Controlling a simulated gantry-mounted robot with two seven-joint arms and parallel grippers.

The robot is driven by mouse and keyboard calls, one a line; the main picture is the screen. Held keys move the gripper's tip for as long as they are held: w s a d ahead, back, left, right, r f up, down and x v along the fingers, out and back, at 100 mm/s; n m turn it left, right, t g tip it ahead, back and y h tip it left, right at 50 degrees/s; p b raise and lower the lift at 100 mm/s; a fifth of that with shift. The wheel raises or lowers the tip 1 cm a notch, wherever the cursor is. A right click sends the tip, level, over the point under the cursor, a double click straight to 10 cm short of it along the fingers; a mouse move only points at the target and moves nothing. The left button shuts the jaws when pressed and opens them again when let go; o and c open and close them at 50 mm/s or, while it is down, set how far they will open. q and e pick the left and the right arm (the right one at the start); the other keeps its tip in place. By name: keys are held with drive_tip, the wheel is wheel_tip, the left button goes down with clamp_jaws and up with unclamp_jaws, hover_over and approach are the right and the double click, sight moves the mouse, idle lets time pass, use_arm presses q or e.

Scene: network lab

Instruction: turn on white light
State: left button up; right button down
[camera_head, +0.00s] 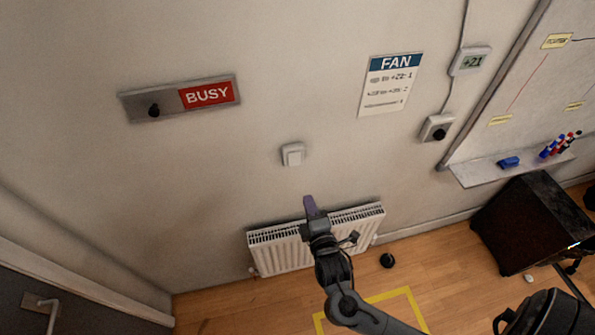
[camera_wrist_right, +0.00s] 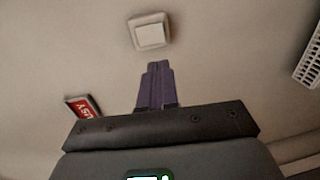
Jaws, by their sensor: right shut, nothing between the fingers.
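A white square light switch (camera_head: 293,154) is on the wall in the head view, below and between the BUSY sign and the FAN notice. It also shows in the right wrist view (camera_wrist_right: 150,33) at the top centre. My right gripper (camera_head: 310,203) has purple fingers that are shut and empty. In the head view it shows below and slightly right of the switch. In the right wrist view the fingertips (camera_wrist_right: 157,66) point toward the switch, with a visible gap of wall between them in the picture. My left gripper is not in view.
A white radiator (camera_head: 275,256) is low on the wall behind my right arm. A BUSY sign (camera_head: 208,95), a FAN notice (camera_head: 391,84), a thermostat display (camera_head: 472,61) and a dial (camera_head: 437,128) are on the wall. A black cabinet (camera_head: 530,222) stands at right. Wall around the switch is clear.

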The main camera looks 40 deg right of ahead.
drive_tip(key=p, duration=0.2)
approach(295, 165)
drive_tip(key=x, duration=0.5)
drive_tip(key=shift+r, duration=0.3)
drive_tip(key=shift+x, duration=0.95)
drive_tip(key=shift+f, duration=0.15)
